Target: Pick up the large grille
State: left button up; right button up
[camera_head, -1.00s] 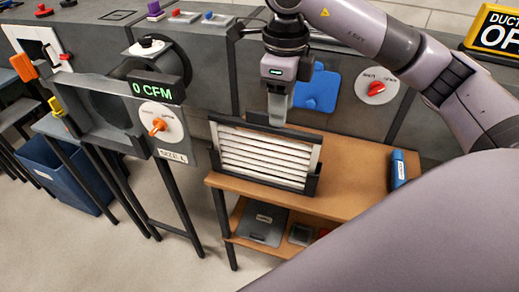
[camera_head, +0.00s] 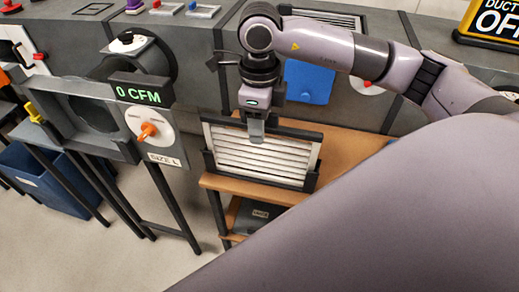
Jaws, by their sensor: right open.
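A white louvered grille (camera_head: 262,160) in a dark frame stands nearly upright in a black holder (camera_head: 311,178) on the wooden bench. I take it as the large grille. My right gripper (camera_head: 257,138) points down at the grille's top edge, a little left of its middle. Its fingertips overlap the upper slats in the head view. It is open; one finger hides the other, and I cannot tell whether the fingers straddle the frame or touch it. My left gripper is out of view.
The bench (camera_head: 346,150) has bare wood right of the grille. A grey duct with a blue plate (camera_head: 308,82) runs behind. A dial panel (camera_head: 155,132) below a "0 CFM" display stands left. My arm covers the lower right. Another slatted grille (camera_head: 322,18) lies atop the duct.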

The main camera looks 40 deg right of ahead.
grip_shut()
notch_tip(320, 180, up, 30)
jog(key=p, duration=1)
dwell(0.8)
